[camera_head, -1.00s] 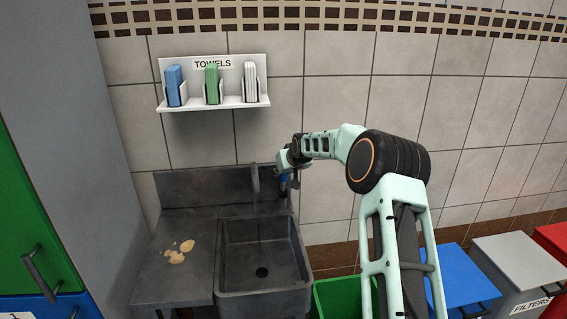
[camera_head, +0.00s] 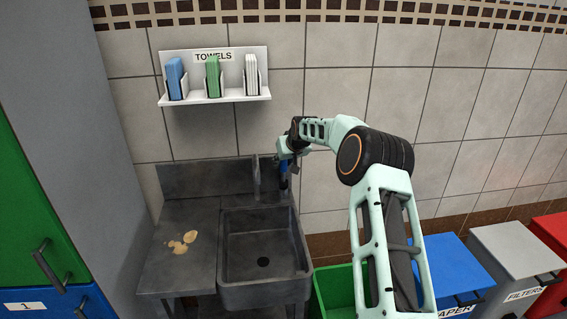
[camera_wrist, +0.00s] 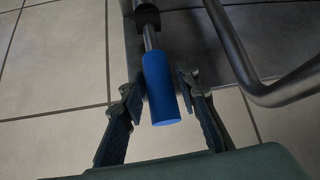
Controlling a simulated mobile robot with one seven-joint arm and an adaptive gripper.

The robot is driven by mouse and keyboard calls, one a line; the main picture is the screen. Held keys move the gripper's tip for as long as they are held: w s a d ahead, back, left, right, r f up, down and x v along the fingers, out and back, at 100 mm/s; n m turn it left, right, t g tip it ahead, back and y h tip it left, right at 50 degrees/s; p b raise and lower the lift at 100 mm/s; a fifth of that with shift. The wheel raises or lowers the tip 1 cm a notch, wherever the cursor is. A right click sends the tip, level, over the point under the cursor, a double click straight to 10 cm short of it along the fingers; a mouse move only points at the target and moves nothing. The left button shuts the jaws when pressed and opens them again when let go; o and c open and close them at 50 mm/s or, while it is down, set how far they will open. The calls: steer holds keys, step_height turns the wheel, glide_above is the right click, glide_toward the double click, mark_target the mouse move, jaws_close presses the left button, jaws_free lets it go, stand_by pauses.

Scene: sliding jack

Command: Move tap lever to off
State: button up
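The tap lever has a blue cylindrical handle (camera_wrist: 161,90) on a thin metal rod. In the wrist view it lies between the two fingers of my gripper (camera_wrist: 160,92). The fingers are apart, one on each side of the handle, with narrow gaps showing. In the head view my gripper (camera_head: 285,176) is at the right back edge of the sink, and its contact with the lever is too small to tell. The grey tap (camera_head: 256,180) stands upright at the back of the sink (camera_head: 232,212). I cannot tell whether water is running.
A curved metal pipe (camera_wrist: 247,75) runs close to the right of my gripper. A towel shelf (camera_head: 215,98) hangs above. Green (camera_head: 335,290), blue (camera_head: 440,270) and grey (camera_head: 515,255) bins stand to the right.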

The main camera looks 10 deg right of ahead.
steer(key=shift+o, duration=0.7)
steer(key=shift+s+d+r, duration=0.1)
steer(key=shift+s+r, duration=0.2)
steer(key=shift+r, duration=0.1)
steer(key=v, duration=1.1)
